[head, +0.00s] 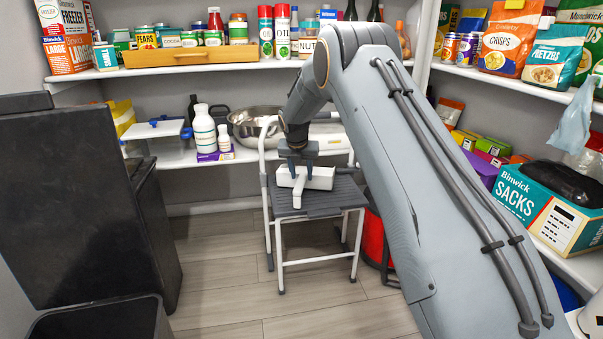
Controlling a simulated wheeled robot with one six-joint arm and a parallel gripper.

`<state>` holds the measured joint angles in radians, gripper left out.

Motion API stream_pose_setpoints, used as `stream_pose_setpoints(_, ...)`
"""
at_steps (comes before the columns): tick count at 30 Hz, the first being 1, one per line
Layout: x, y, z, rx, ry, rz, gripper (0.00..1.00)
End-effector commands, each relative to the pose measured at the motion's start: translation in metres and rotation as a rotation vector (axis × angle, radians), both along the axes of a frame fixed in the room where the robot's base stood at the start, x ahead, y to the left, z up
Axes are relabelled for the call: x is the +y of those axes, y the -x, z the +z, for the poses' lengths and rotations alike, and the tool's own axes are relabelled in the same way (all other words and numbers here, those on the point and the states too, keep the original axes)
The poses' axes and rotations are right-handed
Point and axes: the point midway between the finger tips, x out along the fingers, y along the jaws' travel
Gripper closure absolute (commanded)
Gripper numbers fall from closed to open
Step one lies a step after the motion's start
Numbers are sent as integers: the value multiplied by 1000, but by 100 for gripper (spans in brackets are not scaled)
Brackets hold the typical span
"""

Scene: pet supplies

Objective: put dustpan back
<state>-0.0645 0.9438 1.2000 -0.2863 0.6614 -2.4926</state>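A white object that looks like the dustpan (319,180) rests on or just above the dark grey seat of a step stool (335,199). A short white part, perhaps its handle, points toward me from its left end. My gripper (299,172) points down at the left part of the white object. Its two fingers show a little apart, right at the white surface. The frame does not show whether they grip it or only stand beside it.
Shelves with cans, bottles and a steel bowl (254,124) stand behind the stool. A dark bin-like block (62,190) stands at the left. A right shelf holds a teal sacks box (546,205). A red container (373,238) is beside the stool. Floor in front is clear.

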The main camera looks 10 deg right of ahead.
Motion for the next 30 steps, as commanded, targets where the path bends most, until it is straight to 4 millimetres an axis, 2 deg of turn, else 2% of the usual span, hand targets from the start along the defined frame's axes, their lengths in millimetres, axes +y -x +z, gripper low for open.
stream_pose_setpoints(9, 0, 0, 1, 0, 0, 0, 58)
stream_pose_setpoints(13, 1, 1, 10, -1, 0, 0, 58)
stream_pose_setpoints(24, 12, 27, 78, -1, 0, 0, 58)
stream_pose_setpoints(30, 16, 38, 105, -1, -1, -1, 58)
